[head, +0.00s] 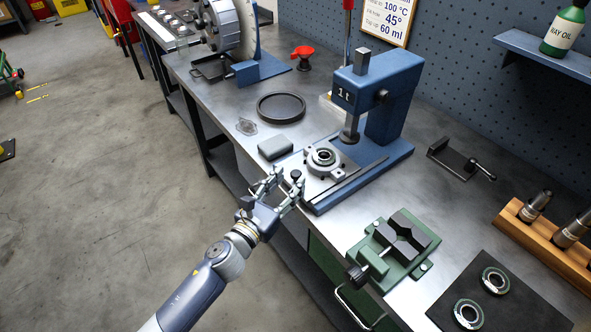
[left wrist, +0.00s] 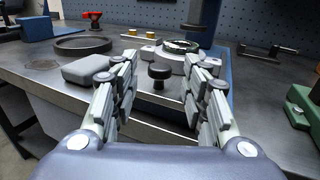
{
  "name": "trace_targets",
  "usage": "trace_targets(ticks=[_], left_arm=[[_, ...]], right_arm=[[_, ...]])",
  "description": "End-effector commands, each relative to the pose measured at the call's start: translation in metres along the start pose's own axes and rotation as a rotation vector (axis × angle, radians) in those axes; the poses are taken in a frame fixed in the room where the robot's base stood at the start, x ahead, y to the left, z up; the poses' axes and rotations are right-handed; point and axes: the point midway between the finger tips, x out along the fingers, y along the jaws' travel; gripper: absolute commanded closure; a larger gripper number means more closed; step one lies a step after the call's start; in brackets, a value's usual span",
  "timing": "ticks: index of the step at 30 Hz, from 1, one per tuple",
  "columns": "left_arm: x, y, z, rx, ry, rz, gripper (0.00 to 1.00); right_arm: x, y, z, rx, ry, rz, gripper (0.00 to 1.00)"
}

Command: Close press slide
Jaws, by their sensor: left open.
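The blue press (head: 385,95) marked "1t" stands on the bench, its ram above the base. Its slide (head: 330,182) is a grey plate drawn out towards the bench's front edge, carrying a flanged housing with a bearing (head: 324,159). A black knob (head: 296,174) stands at the slide's front end. My left gripper (head: 286,182) is open at the bench edge, just in front of the knob. In the left wrist view the knob (left wrist: 160,76) shows between the two spread fingers; I cannot tell whether they touch it. My right gripper is out of view.
A grey block (head: 275,147) lies left of the slide, with a dark ring (head: 281,107) behind it. A green vise (head: 396,248) stands to the right, near a dark mat (head: 490,300) with bearings. The floor at left is mostly clear.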

Motion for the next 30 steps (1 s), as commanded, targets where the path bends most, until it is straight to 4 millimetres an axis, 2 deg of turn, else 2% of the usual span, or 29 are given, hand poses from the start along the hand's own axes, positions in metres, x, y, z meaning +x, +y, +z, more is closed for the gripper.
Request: trace_targets(ticks=[3, 9, 21, 27, 30], left_arm=[[0.020, 0.000, 0.002, -0.002, -0.001, 0.001, 0.58], [0.039, 0.000, 0.000, 0.000, 0.001, 0.001, 0.58], [0.045, 0.000, 0.000, 0.000, 0.001, 0.000, 0.58], [0.045, 0.000, -0.001, 0.000, 0.001, 0.000, 1.00], [0.045, 0.000, -0.001, 0.000, 0.001, 0.000, 1.00]], right_arm=[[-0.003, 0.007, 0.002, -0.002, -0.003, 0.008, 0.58], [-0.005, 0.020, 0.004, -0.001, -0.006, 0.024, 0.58], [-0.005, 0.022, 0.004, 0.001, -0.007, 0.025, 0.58], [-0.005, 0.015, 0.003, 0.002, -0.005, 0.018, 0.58], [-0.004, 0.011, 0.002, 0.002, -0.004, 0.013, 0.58]])
